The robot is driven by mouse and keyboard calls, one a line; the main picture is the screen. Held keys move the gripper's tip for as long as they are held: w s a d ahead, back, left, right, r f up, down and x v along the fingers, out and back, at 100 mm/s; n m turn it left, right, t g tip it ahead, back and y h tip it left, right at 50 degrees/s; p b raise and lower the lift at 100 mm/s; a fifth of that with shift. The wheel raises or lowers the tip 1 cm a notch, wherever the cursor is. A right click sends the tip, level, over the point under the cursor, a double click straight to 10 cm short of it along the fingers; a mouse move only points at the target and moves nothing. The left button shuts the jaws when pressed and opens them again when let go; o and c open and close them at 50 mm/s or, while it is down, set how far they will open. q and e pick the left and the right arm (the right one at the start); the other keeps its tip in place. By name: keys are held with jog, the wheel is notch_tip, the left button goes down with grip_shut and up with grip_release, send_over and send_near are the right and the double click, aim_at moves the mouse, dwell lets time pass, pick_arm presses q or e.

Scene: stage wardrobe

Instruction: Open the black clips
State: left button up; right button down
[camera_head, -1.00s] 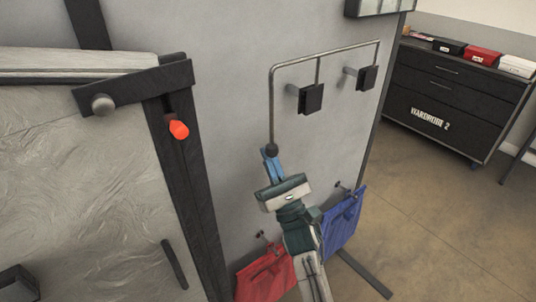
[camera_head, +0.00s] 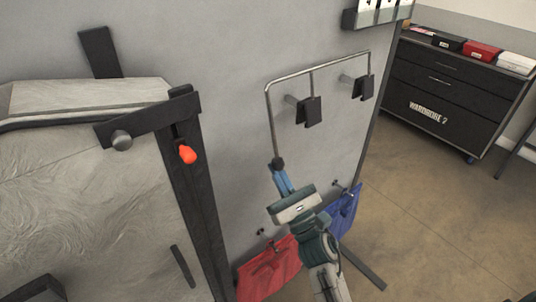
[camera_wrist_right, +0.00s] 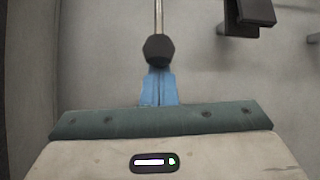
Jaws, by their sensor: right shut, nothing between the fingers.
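Two black clips hang from a bent metal rod frame on the grey wall, a nearer one (camera_head: 309,112) and a farther one (camera_head: 363,88). Both look parted at their lower edges, with nothing between them. The rod (camera_head: 268,120) ends low in a round black knob (camera_head: 277,163). My right gripper (camera_head: 279,172) is shut and empty, its blue fingertips just under the knob. In the right wrist view the knob (camera_wrist_right: 160,50) sits at the tips of the shut fingers (camera_wrist_right: 159,88); I cannot tell whether they press on it. My left gripper is out of view.
A red cloth (camera_head: 268,272) and a blue cloth (camera_head: 340,217) hang low beside my right arm. A dark drawer cabinet (camera_head: 446,95) stands at the back right. Floor between is clear.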

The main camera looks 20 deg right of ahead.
aim_at(283, 167)
jog(key=s+g+p, duration=0.1)
jog(key=p, duration=0.1)
jog(key=s+d+r+p, duration=0.1)
jog(key=p, duration=0.1)
jog(key=s+r+g+p, duration=0.1)
jog(key=p, duration=0.1)
jog(key=shift+s+d+g, duration=0.15)
jog(key=shift+s+g, duration=0.15)
jog(key=shift+s, duration=0.05)
jog(key=shift+s+d+r, duration=0.2)
jog(key=shift+s+r, duration=0.1)
jog(key=shift+s, duration=0.25)
jog(key=shift+s+r, duration=0.1)
jog(key=shift+r, duration=0.1)
jog(key=shift+r, duration=0.15)
